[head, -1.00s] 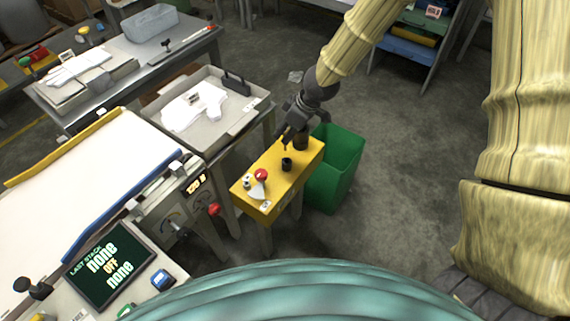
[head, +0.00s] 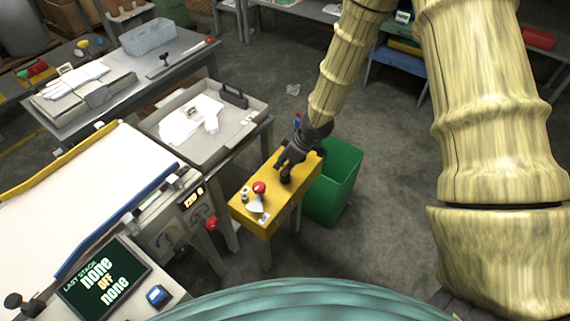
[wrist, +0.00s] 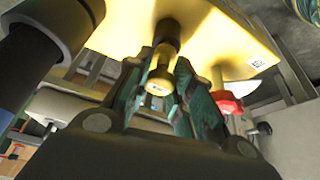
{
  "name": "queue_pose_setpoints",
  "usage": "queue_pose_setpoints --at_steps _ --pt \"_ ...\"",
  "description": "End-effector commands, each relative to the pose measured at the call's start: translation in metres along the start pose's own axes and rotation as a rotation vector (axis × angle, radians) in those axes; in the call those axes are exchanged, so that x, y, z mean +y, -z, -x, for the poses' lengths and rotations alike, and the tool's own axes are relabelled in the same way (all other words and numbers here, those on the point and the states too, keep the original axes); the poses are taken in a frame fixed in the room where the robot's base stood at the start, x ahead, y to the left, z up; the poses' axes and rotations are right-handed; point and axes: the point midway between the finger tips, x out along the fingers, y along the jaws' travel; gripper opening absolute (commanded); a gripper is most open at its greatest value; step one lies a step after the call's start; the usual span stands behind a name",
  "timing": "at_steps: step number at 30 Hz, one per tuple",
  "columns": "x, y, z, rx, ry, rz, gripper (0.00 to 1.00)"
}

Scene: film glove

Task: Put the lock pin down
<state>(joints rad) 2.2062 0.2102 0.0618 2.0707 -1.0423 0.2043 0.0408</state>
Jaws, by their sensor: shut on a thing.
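The lock pin, a small cylinder with a yellow end (wrist: 158,84) and a dark band, is between the fingers of my gripper (wrist: 166,62) in the wrist view. My gripper is shut on it. In the head view my gripper (head: 286,177) is low over the back half of a narrow yellow stand (head: 256,222) and hides the pin. The yellow stand also fills the top of the wrist view (wrist: 222,40). I cannot tell whether the pin touches the stand.
A red knob (head: 259,187) and a white lever (head: 255,205) are on the stand's front half. A green bin (head: 340,172) stands right beside it. A grey tray (head: 240,118) with white film pieces lies behind left.

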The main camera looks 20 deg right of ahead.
Motion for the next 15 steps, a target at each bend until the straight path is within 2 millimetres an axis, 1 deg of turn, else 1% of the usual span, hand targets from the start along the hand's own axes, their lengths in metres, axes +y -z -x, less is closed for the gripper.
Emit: queue_pose_setpoints --at_steps 2,13,14,15 --pt "-0.0003 -0.0021 -0.0051 -0.001 0.000 0.001 0.07" --pt "-0.0002 -0.0036 -0.0081 0.000 0.000 0.000 0.07" --pt "-0.0001 -0.0033 -0.0077 0.000 0.000 0.000 0.27" --pt "0.0000 -0.0033 -0.0075 0.000 0.000 0.000 0.34"
